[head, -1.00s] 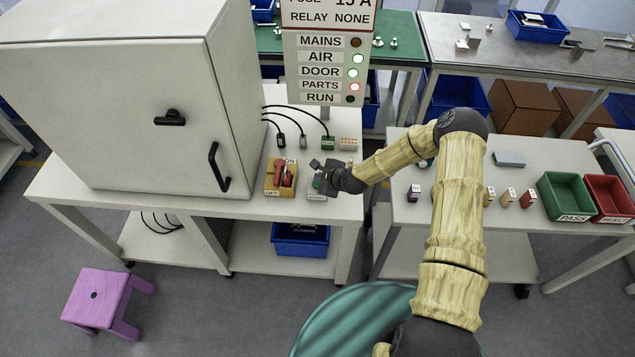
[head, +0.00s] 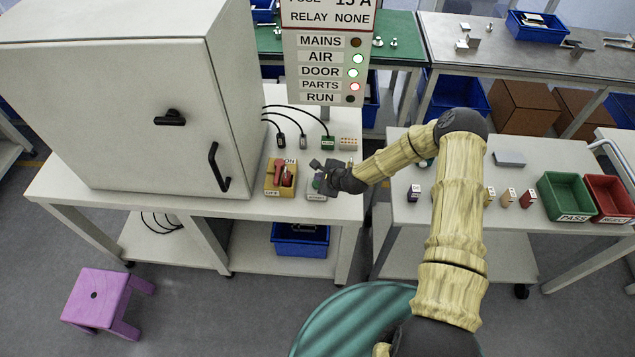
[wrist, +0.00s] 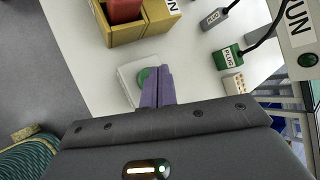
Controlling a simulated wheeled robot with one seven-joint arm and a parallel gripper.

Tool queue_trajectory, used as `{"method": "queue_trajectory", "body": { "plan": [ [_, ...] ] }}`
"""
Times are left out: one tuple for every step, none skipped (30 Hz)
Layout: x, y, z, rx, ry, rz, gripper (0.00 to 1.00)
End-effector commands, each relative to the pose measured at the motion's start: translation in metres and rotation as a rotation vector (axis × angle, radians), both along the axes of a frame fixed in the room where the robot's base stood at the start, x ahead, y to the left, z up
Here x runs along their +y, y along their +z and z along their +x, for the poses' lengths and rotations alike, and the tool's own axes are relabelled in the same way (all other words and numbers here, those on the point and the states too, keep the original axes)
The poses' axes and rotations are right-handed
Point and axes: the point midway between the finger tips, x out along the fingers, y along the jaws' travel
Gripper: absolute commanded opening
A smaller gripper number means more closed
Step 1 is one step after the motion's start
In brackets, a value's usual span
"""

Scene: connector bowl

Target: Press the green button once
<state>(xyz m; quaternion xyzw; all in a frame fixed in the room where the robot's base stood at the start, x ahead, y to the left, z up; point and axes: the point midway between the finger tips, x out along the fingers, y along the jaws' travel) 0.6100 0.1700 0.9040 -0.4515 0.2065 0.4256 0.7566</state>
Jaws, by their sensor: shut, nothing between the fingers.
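The green button (wrist: 144,76) sits on a small pale box (wrist: 127,72) on the white bench. In the wrist view the purple fingertips of my gripper (wrist: 158,72) are closed together and cover the button's right side. In the head view my gripper (head: 318,172) is over the back of the button box (head: 316,195), which it partly hides. The fingers are very close to the button. I cannot tell whether they touch it.
A yellow box with a red switch handle (head: 287,176) stands just left of the button box. Plugs with cables (head: 328,143) and a large grey cabinet (head: 130,110) are also on this bench. A sign with indicator lamps (head: 326,70) rises behind.

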Motion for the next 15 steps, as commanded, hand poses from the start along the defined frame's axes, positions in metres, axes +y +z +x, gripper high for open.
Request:
{"method": "queue_trajectory", "body": {
  "plan": [
    [-0.0001, -0.0026, -0.0001, 0.0, -0.001, 0.001, 0.0],
    [0.0, -0.0038, -0.0002, 0.0, -0.001, 0.001, 0.0],
    [-0.0001, -0.0055, -0.0003, 0.0, -0.001, 0.001, 0.0],
    [0.0, -0.0066, -0.0003, 0.001, -0.001, 0.001, 0.0],
    [0.0, -0.0075, -0.0004, 0.001, -0.001, 0.001, 0.0],
    [0.0, -0.0084, -0.0004, 0.001, -0.001, 0.001, 0.0],
    [0.0, -0.0086, -0.0004, 0.0, -0.001, 0.001, 0.0],
    [0.0001, -0.0087, -0.0003, 0.0, -0.001, 0.001, 0.0],
    [0.0001, -0.0085, -0.0005, 0.0, -0.001, 0.001, 0.0],
    [0.0001, -0.0081, -0.0004, 0.0, -0.001, 0.001, 0.0],
    [0.0001, -0.008, -0.0004, 0.0, -0.001, 0.001, 0.0],
    [0.0, -0.0078, -0.0004, 0.0, -0.001, 0.001, 0.0],
    [0.0, -0.0078, -0.0004, 0.0, -0.001, 0.001, 0.0],
    [0.0, -0.0078, -0.0004, 0.0, -0.001, 0.001, 0.0],
    [0.0001, -0.0077, -0.0004, 0.0, 0.0, 0.0, 0.0]
  ]
}}
